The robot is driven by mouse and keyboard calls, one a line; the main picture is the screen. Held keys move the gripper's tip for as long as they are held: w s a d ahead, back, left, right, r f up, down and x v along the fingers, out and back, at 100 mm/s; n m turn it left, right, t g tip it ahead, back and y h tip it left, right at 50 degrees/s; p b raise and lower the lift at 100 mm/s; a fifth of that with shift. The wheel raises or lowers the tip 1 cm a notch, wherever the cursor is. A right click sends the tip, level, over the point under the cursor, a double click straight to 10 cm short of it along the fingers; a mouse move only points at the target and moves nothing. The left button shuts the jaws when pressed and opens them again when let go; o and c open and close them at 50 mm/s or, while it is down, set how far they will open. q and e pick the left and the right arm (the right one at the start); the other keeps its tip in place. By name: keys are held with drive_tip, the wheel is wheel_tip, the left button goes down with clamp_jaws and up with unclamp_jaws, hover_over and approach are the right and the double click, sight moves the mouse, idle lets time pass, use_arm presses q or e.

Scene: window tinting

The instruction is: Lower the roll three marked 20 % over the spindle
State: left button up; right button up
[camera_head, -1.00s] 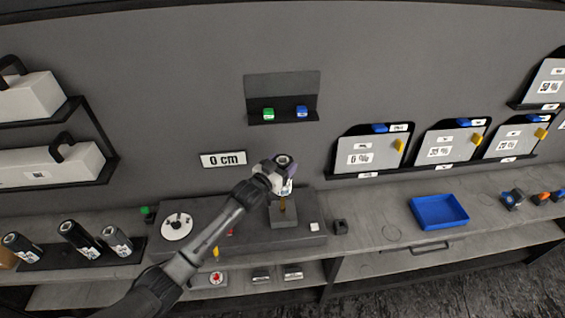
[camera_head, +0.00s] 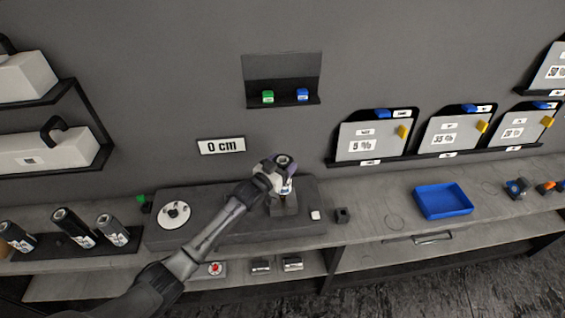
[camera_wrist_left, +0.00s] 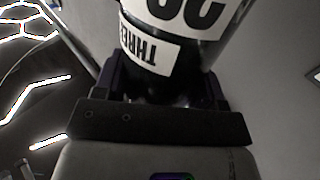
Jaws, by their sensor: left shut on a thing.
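The roll three (camera_head: 284,161) is a dark cylinder with a white label, held upright in my left gripper (camera_head: 282,172). In the left wrist view the roll's label (camera_wrist_left: 150,48) reads "THREE" upside down, with part of a large number cut off above it. The gripper's fingers are shut on the roll's sides. The spindle's square block (camera_head: 284,208) is right below the roll, on the grey bench platform. The spindle itself is mostly hidden behind the roll and gripper, so I cannot tell whether it is inside the roll's core. My right gripper is not in view.
A round white disc (camera_head: 174,214) lies on the platform (camera_head: 240,220) to the left. Several dark rolls stand in a rack further left. A blue tray (camera_head: 443,201) sits on the bench to the right.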

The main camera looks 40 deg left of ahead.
use_arm(q)
drive_tip(key=shift+f+b, duration=1.4)
drive_tip(key=shift+f, duration=1.3)
drive_tip(key=shift+f+b, duration=0.25)
drive_tip(key=shift+b, duration=0.05)
drive_tip(key=o, duration=1.3)
drive_tip(key=shift+o, duration=0.9)
drive_tip(key=shift+f, duration=0.1)
